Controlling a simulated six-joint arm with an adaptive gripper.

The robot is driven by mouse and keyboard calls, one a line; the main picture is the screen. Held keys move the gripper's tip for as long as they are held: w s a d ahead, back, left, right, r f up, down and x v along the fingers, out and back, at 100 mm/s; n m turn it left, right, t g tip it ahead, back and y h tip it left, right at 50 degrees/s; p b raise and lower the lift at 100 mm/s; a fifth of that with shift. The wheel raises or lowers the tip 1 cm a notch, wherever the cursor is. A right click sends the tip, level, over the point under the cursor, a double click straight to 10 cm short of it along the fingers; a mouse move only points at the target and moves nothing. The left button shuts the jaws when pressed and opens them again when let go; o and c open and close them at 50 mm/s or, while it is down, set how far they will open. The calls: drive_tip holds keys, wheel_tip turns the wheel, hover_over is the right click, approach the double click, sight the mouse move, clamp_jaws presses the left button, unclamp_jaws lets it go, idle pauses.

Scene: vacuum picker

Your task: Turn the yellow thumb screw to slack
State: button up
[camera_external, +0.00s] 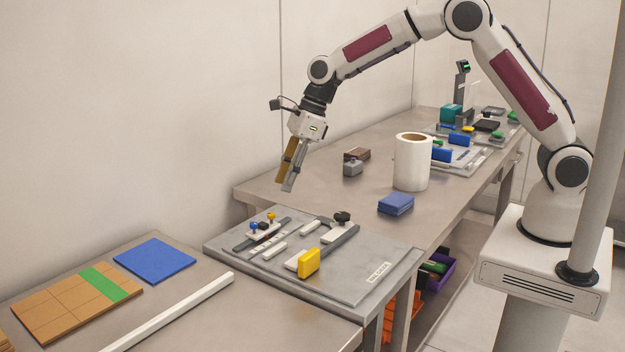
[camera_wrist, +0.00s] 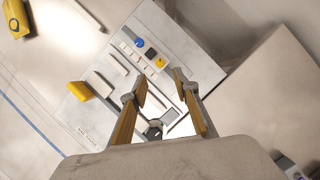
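The yellow thumb screw (camera_external: 270,216) is a small knob on the grey fixture plate (camera_external: 345,290). It stands beside a blue knob (camera_external: 253,226). My gripper (camera_external: 287,184) hangs above the plate's back edge, clear of the screw. In the wrist view my gripper (camera_wrist: 160,86) has its two fingers spread with nothing held between them. The screw shows beyond the fingertips, apart from them.
On the plate are a yellow block (camera_external: 308,262) and a black knob (camera_external: 342,217). Behind the plate are a white cylinder (camera_external: 412,162), a blue stack (camera_external: 396,203) and a grey block (camera_external: 353,168). A white bar (camera_external: 170,312) and blue pad (camera_external: 154,260) lie left.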

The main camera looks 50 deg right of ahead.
sight(272, 213)
drive_tip(key=shift+f, duration=0.1)
drive_tip(key=shift+x, duration=3.8)
drive_tip(key=shift+c, duration=0.3)
clamp_jaws()
